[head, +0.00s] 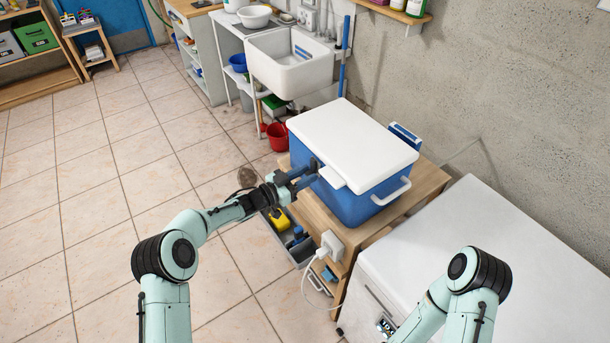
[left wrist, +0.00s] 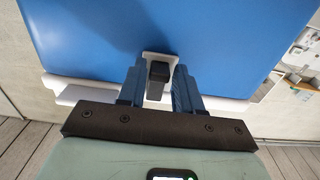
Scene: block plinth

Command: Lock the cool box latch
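The blue cool box (head: 350,200) with its white lid (head: 350,137) lies closed on a wooden plinth. A white latch flap (head: 331,178) juts from the lid's front edge. My left gripper (head: 311,172) is at the front face by this flap, its two blue fingers apart. In the left wrist view, the blue fingers (left wrist: 158,76) stand either side of a white latch piece (left wrist: 158,58) with a dark block (left wrist: 159,72) in it, against the blue wall (left wrist: 90,40). I cannot tell whether the fingers touch the latch. My right gripper is out of view.
The wooden plinth (head: 427,183) has an open grey drawer (head: 283,247) and a white socket with a cable (head: 330,245) below the box. A large white chest (head: 480,230) stands to the right. A sink (head: 290,62) and red bucket (head: 278,136) are behind. The tiled floor at left is clear.

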